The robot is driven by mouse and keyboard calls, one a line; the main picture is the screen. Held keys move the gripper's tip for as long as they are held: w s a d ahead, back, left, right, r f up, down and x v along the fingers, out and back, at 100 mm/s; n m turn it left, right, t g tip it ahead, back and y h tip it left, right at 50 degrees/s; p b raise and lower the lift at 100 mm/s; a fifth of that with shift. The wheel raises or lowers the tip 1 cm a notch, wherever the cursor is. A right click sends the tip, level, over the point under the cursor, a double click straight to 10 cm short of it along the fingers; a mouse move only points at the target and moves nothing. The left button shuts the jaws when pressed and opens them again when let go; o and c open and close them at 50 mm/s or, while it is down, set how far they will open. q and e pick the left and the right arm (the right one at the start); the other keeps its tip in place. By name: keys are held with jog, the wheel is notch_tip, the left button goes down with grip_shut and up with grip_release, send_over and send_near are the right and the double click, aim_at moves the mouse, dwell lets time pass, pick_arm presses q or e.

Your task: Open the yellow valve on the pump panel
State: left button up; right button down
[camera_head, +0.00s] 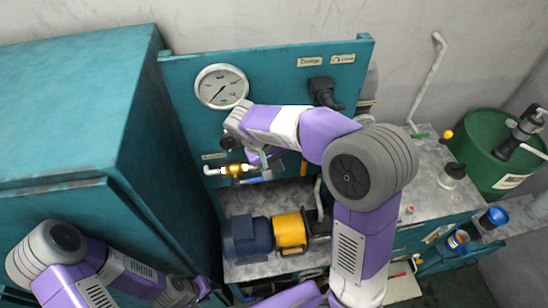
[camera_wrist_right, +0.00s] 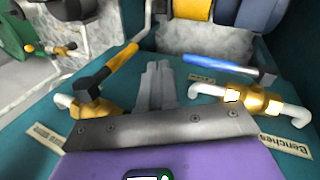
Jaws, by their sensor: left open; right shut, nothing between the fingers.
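The yellow valve's lever (camera_wrist_right: 118,62) slants up from a black hub in the right wrist view, over a brass body (camera_wrist_right: 100,106). In the head view a bit of yellow handle (camera_head: 304,167) shows below my right arm; the rest is hidden. A second brass valve (camera_wrist_right: 240,97) has a blue lever (camera_wrist_right: 225,66); it also shows in the head view (camera_head: 235,170). My right gripper (camera_wrist_right: 158,75) is shut and empty between the two levers, seemingly apart from both. My left gripper (camera_head: 203,288) is open at the lower left, far from the valves.
The teal panel (camera_head: 190,95) carries a round gauge (camera_head: 221,86). A blue motor (camera_head: 246,240) with a yellow coupling (camera_head: 289,232) sits below. A teal cabinet (camera_head: 75,110) stands at left. A green drum (camera_head: 490,150) and a bench with small items are at right.

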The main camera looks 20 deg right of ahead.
aim_at(304, 162)
jog(key=d+f, duration=0.3)
jog(key=d, duration=0.2)
jog(key=shift+d+f, duration=0.2)
jog(key=shift+f, duration=0.1)
jog(key=shift+s+h, duration=0.15)
jog(key=shift+h, duration=0.15)
jog(key=shift+d+f+h, duration=0.1)
jog(key=shift+h, duration=0.4)
